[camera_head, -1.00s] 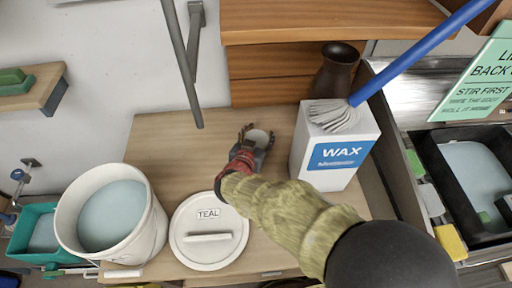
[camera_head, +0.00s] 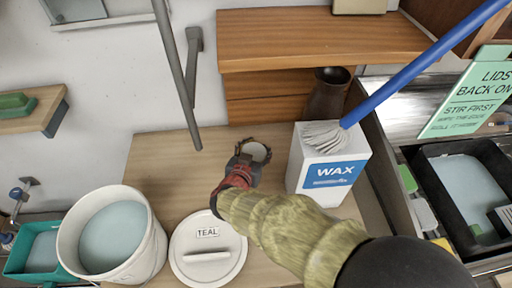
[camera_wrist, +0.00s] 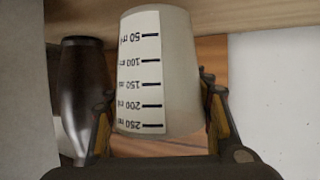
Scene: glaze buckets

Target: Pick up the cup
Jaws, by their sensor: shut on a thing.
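The cup (camera_wrist: 183,70) is a pale translucent measuring cup with a white millilitre scale. In the wrist view it sits between the two fingers of my gripper (camera_wrist: 158,128), which is shut on it, a finger against each side. The scale's numbers appear upside down there. In the head view the cup (camera_head: 257,151) shows as a small pale round opening in my gripper (camera_head: 250,160), over the wooden bench left of the wax box. Whether its base touches the bench cannot be told.
The white wax box (camera_head: 330,165) stands close to the right, with a dark vase (camera_head: 328,93) behind it and a blue-handled mop (camera_head: 425,62) leaning across. A wooden shelf (camera_head: 320,40) is behind.

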